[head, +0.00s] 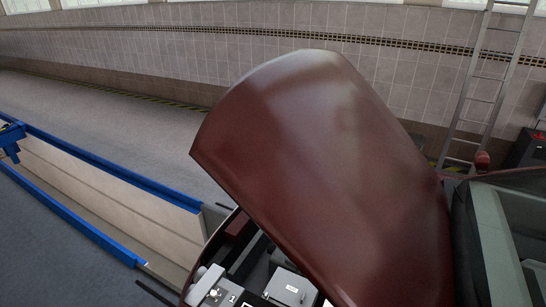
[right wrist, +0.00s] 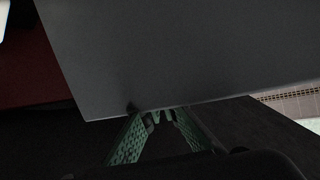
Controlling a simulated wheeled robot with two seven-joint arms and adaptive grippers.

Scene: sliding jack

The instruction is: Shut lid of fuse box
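In the head view, a pale grey box (head: 290,288) with a small label sits in the engine bay at the bottom edge. It may be the fuse box, but I cannot tell its lid or how far it stands open. My right gripper (right wrist: 163,117) shows in the right wrist view with two green, perforated fingers. Its fingertips are at the lower edge of a large dark grey panel (right wrist: 170,55), which hides what is beyond. Whether they touch or grip the panel is unclear. Neither gripper can be made out in the head view.
A raised dark red car hood (head: 325,170) covers the middle of the head view. A light-coloured part (head: 205,285) lies at the left of the engine bay. A blue-edged pit (head: 110,195) is at the left, and a ladder (head: 485,90) leans at the right.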

